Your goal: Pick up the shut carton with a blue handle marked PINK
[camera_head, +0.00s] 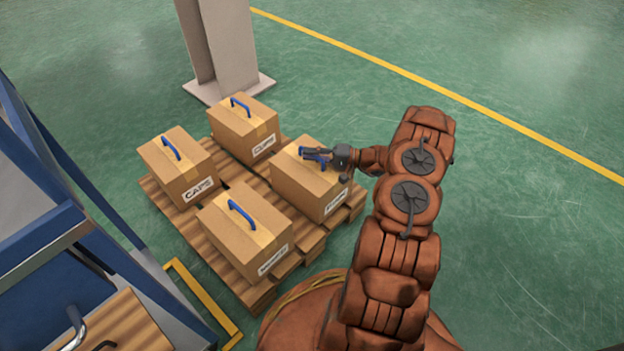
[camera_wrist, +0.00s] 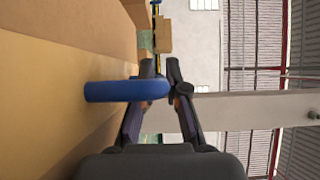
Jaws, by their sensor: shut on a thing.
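A shut carton (camera_head: 298,182) with a blue handle on top sits at the right of the pallet in the head view. Its white label (camera_head: 337,201) is too small to read surely. My gripper (camera_head: 326,155) is at its top and shut on the blue handle (camera_head: 310,153). In the wrist view, the blue handle (camera_wrist: 112,91) runs from the carton top (camera_wrist: 50,75) in between the two fingers of my gripper (camera_wrist: 160,75). The carton appears to rest level on the pallet; its underside is hidden.
The wooden pallet (camera_head: 233,279) also holds a CAPS carton (camera_head: 172,172), a CUPS carton (camera_head: 238,124) and a front carton (camera_head: 235,232) with an unclear label, all blue-handled. A post (camera_head: 222,45) stands behind. A blue frame (camera_head: 40,165) is at left. Green floor at right is clear.

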